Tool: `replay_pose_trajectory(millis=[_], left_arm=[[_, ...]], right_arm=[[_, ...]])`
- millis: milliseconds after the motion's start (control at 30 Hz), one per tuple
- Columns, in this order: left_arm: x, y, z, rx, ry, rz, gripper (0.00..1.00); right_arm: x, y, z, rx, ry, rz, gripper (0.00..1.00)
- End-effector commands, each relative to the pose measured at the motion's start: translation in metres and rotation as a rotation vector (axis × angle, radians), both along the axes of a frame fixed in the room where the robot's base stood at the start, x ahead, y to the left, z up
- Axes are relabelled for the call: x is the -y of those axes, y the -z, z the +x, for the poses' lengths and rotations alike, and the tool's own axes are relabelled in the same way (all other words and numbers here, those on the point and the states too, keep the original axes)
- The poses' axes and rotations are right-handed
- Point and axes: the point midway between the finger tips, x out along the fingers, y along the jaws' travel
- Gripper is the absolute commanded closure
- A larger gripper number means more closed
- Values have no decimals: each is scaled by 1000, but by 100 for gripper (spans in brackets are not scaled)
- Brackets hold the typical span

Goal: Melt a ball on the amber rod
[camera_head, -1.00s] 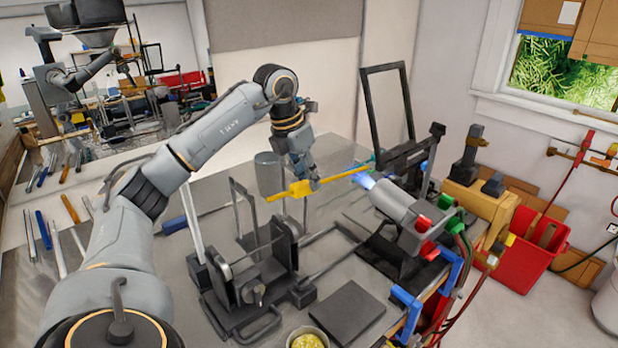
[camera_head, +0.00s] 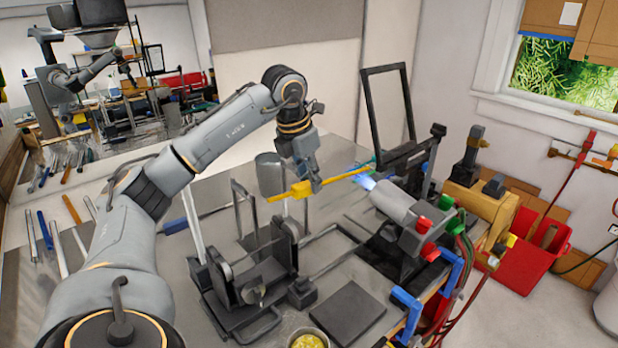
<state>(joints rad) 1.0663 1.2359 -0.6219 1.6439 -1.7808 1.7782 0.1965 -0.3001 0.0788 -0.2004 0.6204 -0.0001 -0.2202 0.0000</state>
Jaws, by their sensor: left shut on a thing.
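The amber rod (camera_head: 347,174) lies nearly level, with a thicker yellow block-like part (camera_head: 301,189) on it. My left gripper (camera_head: 314,186) is shut on the rod close to that part, above the bench. The rod's right end reaches the blue flame (camera_head: 367,182) at the mouth of the grey torch (camera_head: 392,203). A small greenish spot shows near that end; whether a ball has formed is too small to tell. My right gripper is not in view.
A black rod stand (camera_head: 262,262) and a dark square pad (camera_head: 350,313) stand on the grey bench. A metal cup (camera_head: 270,174) is behind the rod. Loose rods lie at left.

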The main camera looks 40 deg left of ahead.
Motion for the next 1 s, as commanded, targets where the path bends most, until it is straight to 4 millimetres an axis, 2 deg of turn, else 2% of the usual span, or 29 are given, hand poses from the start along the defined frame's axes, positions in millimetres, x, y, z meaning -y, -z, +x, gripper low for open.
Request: replay_pose_trajectory(millis=[500,1000], left_arm=[[-6,30,-1,1,0,-1,100],[-4,29,-1,5,9,40,100]], right_arm=[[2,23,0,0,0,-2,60],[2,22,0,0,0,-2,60]])
